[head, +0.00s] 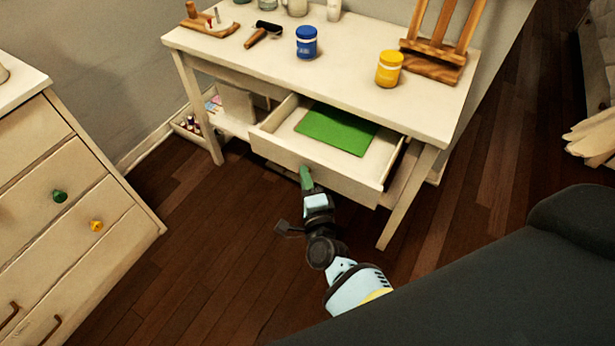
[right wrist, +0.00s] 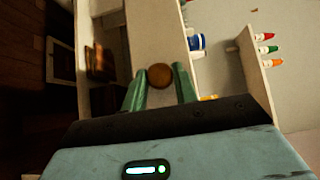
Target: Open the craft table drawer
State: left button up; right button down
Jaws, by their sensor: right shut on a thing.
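The white craft table (head: 440,108) stands at the top middle of the head view. Its drawer (head: 345,185) is pulled out, showing a flat green sheet (head: 337,130) inside. My right gripper (head: 305,170) is at the middle of the drawer front. In the right wrist view its green fingers (right wrist: 160,82) are shut on a round brown knob (right wrist: 159,76) on the pale drawer front (right wrist: 155,30). In the head view the fingers hide the knob. My left gripper is not in view.
A blue jar (head: 307,42), a yellow jar (head: 389,69) and a wooden easel (head: 436,60) stand on the tabletop. A white dresser (head: 75,215) with coloured knobs is at the left. The wooden floor (head: 215,265) between dresser and table is clear.

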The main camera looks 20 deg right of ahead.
jog(key=c, duration=1.1)
grip_release()
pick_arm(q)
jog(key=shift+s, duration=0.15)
pick_arm(e)
jog(key=shift+s, duration=0.1)
